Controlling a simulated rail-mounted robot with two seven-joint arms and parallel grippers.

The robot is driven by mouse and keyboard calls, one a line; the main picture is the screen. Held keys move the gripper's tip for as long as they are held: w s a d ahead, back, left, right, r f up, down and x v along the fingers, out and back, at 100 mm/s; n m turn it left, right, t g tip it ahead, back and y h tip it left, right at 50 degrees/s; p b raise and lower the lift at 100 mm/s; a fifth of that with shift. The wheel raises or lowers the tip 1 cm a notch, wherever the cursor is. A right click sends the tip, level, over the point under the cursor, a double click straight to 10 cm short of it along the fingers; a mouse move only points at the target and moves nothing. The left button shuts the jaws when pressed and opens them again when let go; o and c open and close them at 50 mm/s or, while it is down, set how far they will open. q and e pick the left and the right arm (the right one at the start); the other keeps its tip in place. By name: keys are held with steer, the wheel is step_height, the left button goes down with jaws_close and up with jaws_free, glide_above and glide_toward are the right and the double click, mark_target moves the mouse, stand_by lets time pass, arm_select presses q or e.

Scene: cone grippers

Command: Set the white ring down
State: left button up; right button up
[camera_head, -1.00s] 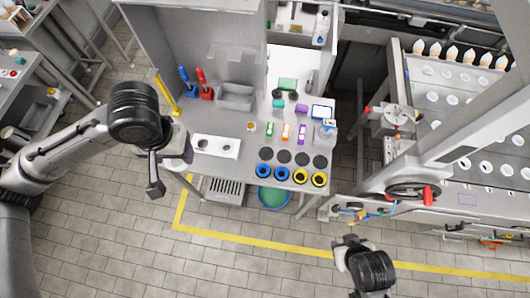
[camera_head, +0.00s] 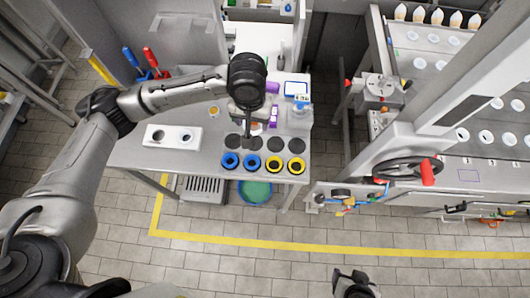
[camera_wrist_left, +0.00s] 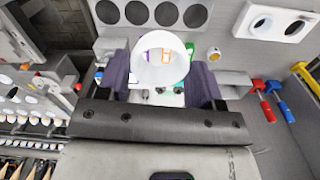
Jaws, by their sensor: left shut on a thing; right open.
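The white ring (camera_wrist_left: 160,62) is held between the two dark finger pads of my left gripper (camera_wrist_left: 160,80) in the left wrist view. I look through its opening at coloured items beyond. In the head view my left gripper (camera_head: 247,135) is over the table, by the row of dark round spots (camera_head: 274,144); the ring is hard to make out there. The gap between ring and table cannot be judged. My right gripper (camera_head: 350,275) is open, at the bottom of the head view, over the floor and away from the table.
Two blue rings (camera_head: 230,160) and two yellow rings (camera_head: 296,166) line the table's front edge. A bottle (camera_head: 300,115) and small boxes are at the right.

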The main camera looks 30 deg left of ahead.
arm_select(q)
step_height(320, 180, down, 14)
steer(key=w+n+b, duration=0.1)
steer(key=w+b, duration=0.2)
steer(key=b, duration=0.4)
steer(key=shift+n, duration=0.3)
steer(key=a+f, duration=0.2)
steer(key=a, duration=0.2)
steer(key=a+f+b, duration=0.1)
steer(key=a+f, duration=0.4)
steer(key=a, duration=0.2)
steer(key=shift+s+a+f, duration=0.15)
steer(key=shift+a+f, duration=0.15)
steer(key=shift+f, duration=0.05)
steer(key=shift+f+b, duration=0.55)
steer(key=shift+f, duration=1.5)
steer(key=shift+o, duration=1.4)
steer(key=shift+f, duration=0.1)
steer(key=o, duration=0.5)
steer(key=shift+c, duration=0.2)
